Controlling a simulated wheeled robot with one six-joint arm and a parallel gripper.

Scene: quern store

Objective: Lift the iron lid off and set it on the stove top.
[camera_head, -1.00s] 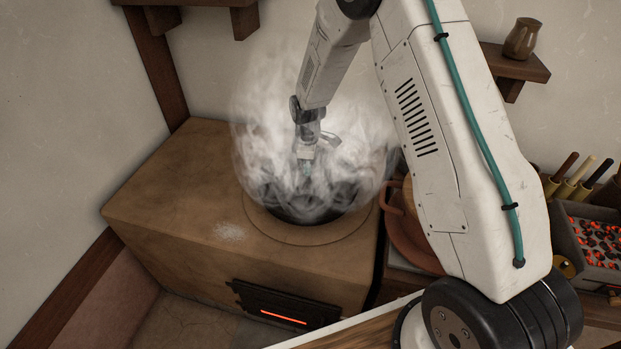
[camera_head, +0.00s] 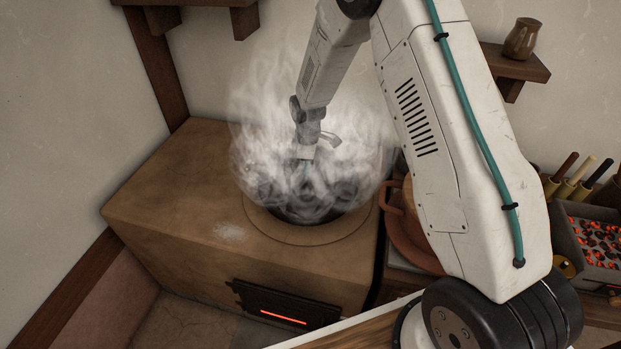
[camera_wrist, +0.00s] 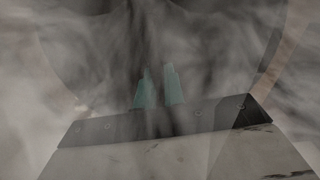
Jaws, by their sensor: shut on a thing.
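The brown stove top (camera_head: 165,190) has a round opening with a ring around it, and thick pale steam hangs over it. A dark round shape (camera_head: 300,213), probably the iron lid or the pot rim, shows dimly at the opening. My gripper (camera_head: 306,172) reaches down into the steam over it. In the wrist view my teal fingertips (camera_wrist: 158,88) are close together, with a blurred dark area around them. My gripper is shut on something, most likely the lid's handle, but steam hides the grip. I cannot tell whether the lid is seated or raised.
The stove's left part is clear except for a pale smudge (camera_head: 230,232). A firebox door (camera_head: 285,304) glows in front. Clay-coloured ware (camera_head: 408,235) stands right of the stove, partly behind my arm. A tray of glowing coals (camera_head: 594,244) is at far right. A jug (camera_head: 522,39) stands on a shelf.

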